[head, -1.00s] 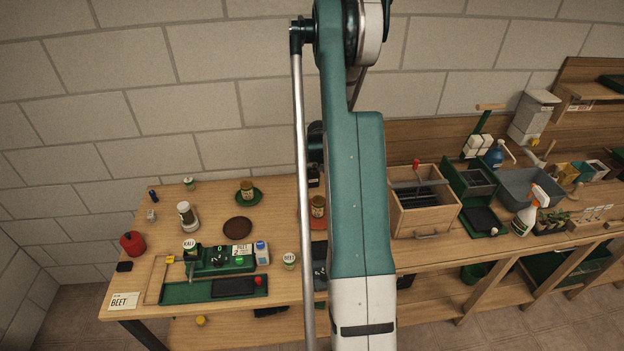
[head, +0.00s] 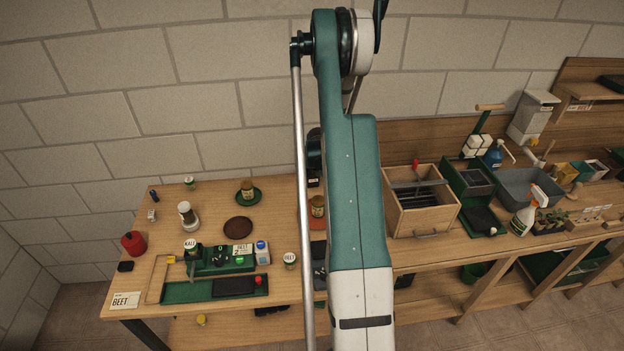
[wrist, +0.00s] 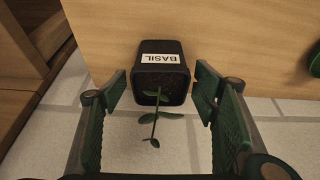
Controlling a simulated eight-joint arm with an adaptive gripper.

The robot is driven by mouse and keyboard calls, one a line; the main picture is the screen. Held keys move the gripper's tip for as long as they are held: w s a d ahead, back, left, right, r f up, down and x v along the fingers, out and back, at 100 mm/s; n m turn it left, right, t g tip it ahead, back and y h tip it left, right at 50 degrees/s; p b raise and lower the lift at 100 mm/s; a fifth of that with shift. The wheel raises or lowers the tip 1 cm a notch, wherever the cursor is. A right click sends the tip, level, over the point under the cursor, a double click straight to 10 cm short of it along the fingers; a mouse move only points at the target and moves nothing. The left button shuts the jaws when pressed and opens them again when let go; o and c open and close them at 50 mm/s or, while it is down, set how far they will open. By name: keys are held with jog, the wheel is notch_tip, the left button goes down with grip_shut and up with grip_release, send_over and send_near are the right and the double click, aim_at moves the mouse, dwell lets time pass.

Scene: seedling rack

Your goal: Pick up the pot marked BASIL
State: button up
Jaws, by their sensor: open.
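The pot marked BASIL (wrist: 161,72) is a black square pot with a white label and a green seedling (wrist: 155,115). It shows in the wrist view at the upper middle, near the edge of a wooden surface. My gripper (wrist: 161,92) is open, with one green finger pad on the left of the pot and one on the right. Gaps show between the pads and the pot's sides, so it is not gripped. In the head view my arm covers the middle, and neither the gripper nor the BASIL pot can be made out there.
A green round object (wrist: 314,62) is at the right edge.

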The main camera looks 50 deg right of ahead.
aim_at(312, 172)
jog(key=c, duration=1.1)
jog(key=shift+r, duration=0.1)
jog(key=shift+r+b, duration=0.65)
jog(key=shift+r, duration=4.3)
